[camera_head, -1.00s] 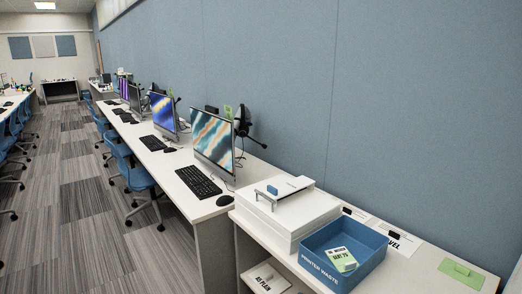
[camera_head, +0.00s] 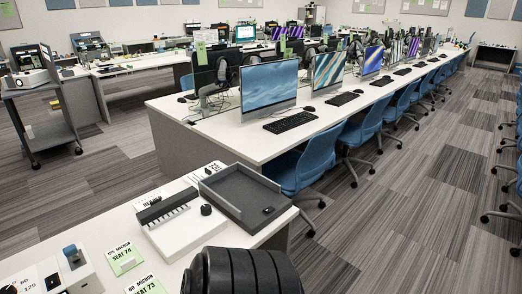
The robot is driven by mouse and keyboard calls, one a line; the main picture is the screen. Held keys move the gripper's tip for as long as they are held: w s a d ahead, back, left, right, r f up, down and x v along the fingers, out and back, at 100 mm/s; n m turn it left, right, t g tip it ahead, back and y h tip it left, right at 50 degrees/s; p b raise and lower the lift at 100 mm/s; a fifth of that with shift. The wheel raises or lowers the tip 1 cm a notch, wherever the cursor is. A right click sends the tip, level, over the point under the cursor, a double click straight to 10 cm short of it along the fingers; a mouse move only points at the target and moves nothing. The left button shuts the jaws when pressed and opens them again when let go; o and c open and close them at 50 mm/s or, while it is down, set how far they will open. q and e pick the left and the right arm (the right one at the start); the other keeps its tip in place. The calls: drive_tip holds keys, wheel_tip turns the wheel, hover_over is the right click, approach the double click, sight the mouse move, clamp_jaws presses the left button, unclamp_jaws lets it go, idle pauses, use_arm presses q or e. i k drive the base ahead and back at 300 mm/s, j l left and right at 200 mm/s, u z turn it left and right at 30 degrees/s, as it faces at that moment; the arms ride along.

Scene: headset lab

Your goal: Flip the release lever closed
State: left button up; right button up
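A white machine (camera_head: 62,275) stands at the bottom left on a white counter, cut off by the picture edge. It has a dial face with printed numbers and a small blue-ended lever-like part (camera_head: 71,254) on top. I cannot tell for sure that this part is the release lever, or whether it is open or closed. No gripper fingers show in the head view.
Beside it lie green-marked cards (camera_head: 124,258). A white device with a black bar (camera_head: 163,207) and a dark grey tray (camera_head: 240,190) stand farther along the counter. Computer desks (camera_head: 228,128) and blue chairs (camera_head: 299,167) lie beyond. A grey cart (camera_head: 41,117) stands at left, with carpet free between.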

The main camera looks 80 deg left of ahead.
sight(71, 250)
drive_tip(key=u, duration=3.75)
drive_tip(key=j+u, duration=0.15)
drive_tip(key=u, duration=0.15)
drive_tip(key=k, duration=0.05)
